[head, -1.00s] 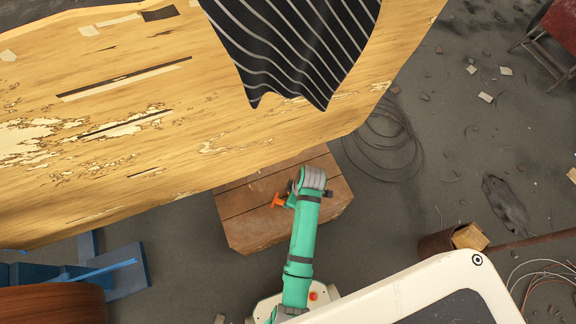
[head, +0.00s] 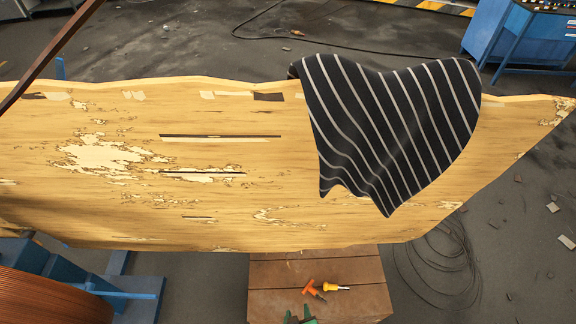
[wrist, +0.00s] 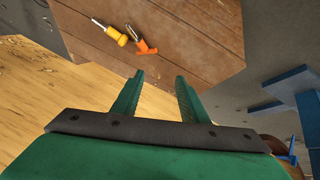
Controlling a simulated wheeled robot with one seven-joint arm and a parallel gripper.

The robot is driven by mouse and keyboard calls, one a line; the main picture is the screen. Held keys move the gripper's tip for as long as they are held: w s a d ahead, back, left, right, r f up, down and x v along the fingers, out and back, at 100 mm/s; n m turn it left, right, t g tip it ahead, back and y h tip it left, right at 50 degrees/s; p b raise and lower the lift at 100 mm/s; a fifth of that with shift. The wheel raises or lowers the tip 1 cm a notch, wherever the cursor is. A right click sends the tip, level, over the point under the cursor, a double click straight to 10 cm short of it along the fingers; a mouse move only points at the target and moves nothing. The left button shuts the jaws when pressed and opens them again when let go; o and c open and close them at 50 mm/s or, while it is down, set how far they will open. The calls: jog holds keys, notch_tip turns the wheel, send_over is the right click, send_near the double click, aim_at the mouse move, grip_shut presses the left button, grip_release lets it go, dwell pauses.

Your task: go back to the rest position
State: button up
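My gripper (head: 300,317) shows only at the bottom edge of the head view, near the front of a brown wooden box. In the wrist view my gripper (wrist: 162,82) has its two green fingers apart, with nothing between them. An orange-handled tool (head: 313,287) and a yellow-handled screwdriver (head: 336,287) lie on the box top, beyond the fingertips. The orange tool (wrist: 146,47) and yellow screwdriver (wrist: 108,31) also show in the wrist view. The rest of my arm is out of the head view.
A large wooden slab (head: 130,215) with a striped black cloth (head: 395,120) on it spans the view behind the wooden box (head: 350,270). A copper-coloured coil (head: 50,295) on a blue frame stands at lower left. Loose cable (head: 440,265) lies on the floor at right.

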jog(key=s+a+r+m+t, duration=0.1)
jog(key=s+r+t, duration=0.3)
jog(key=r, duration=0.9)
jog(key=s+a+r+m+t, duration=0.2)
jog(key=s+r, duration=0.6)
jog(key=r, duration=0.5)
jog(key=shift+s+r+m+t+y, duration=0.25)
jog(key=shift+m+t, duration=0.25)
jog(key=shift+t, duration=0.5)
jog(key=shift+w, duration=0.1)
jog(key=shift+c, duration=1.1)
jog(key=shift+a, duration=0.1)
jog(key=shift+w, duration=0.1)
